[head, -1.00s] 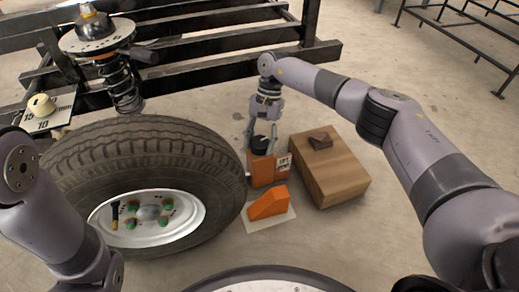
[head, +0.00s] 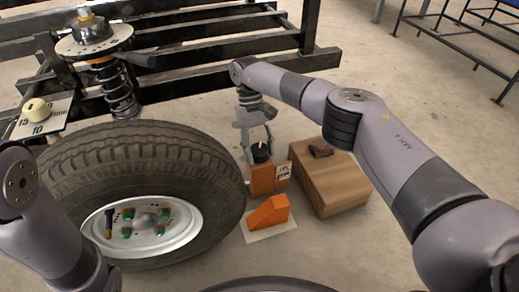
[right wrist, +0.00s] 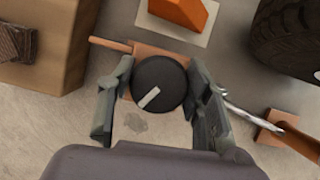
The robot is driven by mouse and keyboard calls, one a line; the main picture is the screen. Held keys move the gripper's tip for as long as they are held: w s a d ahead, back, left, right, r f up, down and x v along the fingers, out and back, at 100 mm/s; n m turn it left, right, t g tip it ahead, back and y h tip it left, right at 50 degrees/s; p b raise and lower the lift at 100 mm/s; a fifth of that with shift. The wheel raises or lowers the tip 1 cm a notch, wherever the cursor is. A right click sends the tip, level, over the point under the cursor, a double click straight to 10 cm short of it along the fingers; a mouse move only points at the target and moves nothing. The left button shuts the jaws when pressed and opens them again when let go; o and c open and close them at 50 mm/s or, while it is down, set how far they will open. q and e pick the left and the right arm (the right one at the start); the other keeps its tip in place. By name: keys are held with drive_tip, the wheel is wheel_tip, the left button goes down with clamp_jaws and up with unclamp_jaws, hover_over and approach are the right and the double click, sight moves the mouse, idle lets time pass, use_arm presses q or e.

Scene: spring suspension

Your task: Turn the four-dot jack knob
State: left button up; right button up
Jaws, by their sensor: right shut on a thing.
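The orange jack (head: 262,187) stands on the floor between the tire and a wooden box, with a small white label (head: 284,171) whose marks are too small to read. On its top is a round black knob (head: 261,153). In the right wrist view the knob (right wrist: 160,84) shows a white pointer line slanting up to the right. My right gripper (head: 257,146) comes down from above with one finger on each side of the knob, shut on it; it also shows in the right wrist view (right wrist: 162,100). My left arm shows at the lower left, but its gripper is out of view.
A large tire (head: 130,150) lies left of the jack. A wooden box (head: 335,185) with a dark block (head: 320,151) stands to the right. An orange wedge (head: 268,212) lies in front on a pale sheet. A black frame and spring strut (head: 118,85) stand behind.

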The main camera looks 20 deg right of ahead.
sight(260, 149)
drive_tip(key=shift+n+h, duration=0.3)
drive_tip(key=shift+n, duration=0.4)
drive_tip(key=o, duration=1.1)
drive_tip(key=shift+o, duration=0.2)
wheel_tip(260, 149, up, 10)
drive_tip(key=shift+f, duration=0.1)
